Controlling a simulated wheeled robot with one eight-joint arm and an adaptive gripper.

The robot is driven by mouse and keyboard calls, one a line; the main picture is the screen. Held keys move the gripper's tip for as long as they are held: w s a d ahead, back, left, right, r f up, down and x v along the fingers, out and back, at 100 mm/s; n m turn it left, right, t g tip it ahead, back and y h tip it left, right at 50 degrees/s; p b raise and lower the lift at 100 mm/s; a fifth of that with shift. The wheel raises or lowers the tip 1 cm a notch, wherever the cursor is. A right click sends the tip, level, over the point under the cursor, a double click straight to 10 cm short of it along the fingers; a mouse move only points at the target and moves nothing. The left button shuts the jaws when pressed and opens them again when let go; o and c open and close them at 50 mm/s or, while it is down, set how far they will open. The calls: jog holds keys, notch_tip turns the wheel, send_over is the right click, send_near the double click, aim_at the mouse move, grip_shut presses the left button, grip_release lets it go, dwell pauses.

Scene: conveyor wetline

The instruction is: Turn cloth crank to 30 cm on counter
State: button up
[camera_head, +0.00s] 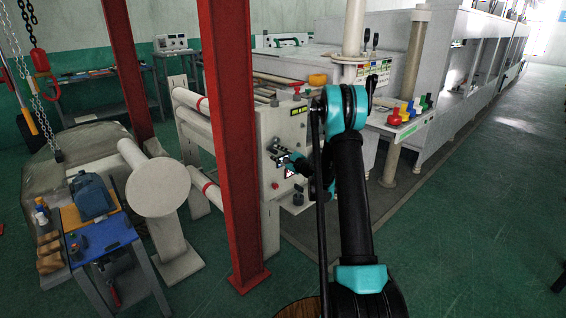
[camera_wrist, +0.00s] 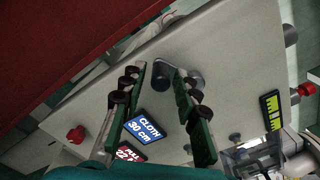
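The grey machine panel (camera_head: 270,135) stands behind the red post in the head view. My gripper (camera_head: 285,160) is close in front of it, small and partly hidden by my arm. In the wrist view my gripper (camera_wrist: 160,72) has its two green-padded fingers spread. A grey crank (camera_wrist: 187,79) with a rounded end lies at and between the fingertips; I cannot tell whether they touch it. A blue sign (camera_wrist: 149,127) reads "CLOTH 30 cm". A dark plate with yellow-green marks (camera_wrist: 271,110), possibly the counter, is at right; its reading is not legible.
A red post (camera_head: 230,150) stands just left of the panel. Red knobs (camera_wrist: 76,134) (camera_wrist: 306,89) and a red sign (camera_wrist: 128,153) are on the panel. A blue-topped cart (camera_head: 105,237) stands at left.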

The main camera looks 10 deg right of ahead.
jog(key=shift+o, duration=0.2)
jog(key=shift+d, duration=0.1)
jog(key=v, duration=0.7)
dwell(0.3)
jog(key=s+a+r+n+g+h, duration=0.1)
jog(key=s+a+n+g, duration=0.3)
jog(key=s, duration=0.5)
jog(key=s+a+r+n+g+h, duration=0.2)
jog(key=s+n, duration=0.4)
jog(key=s, duration=0.4)
jog(key=s+d+f+n+g+h, duration=0.1)
jog(key=s+d+f+n+h, duration=0.1)
jog(key=s, duration=0.7)
jog(key=s+d+f+n+g+h, duration=0.2)
jog(key=s+d+n+h, duration=0.1)
jog(key=s, duration=0.6)
jog(key=s+d+f+n+g+h, duration=0.1)
jog(key=s+d+f+n+h, duration=0.1)
jog(key=s, duration=0.8)
jog(key=d+f+n, duration=0.1)
jog(key=d+n, duration=0.1)
jog(key=d, duration=0.1)
jog(key=shift+n+h, duration=0.3)
jog(key=shift+n, duration=0.1)
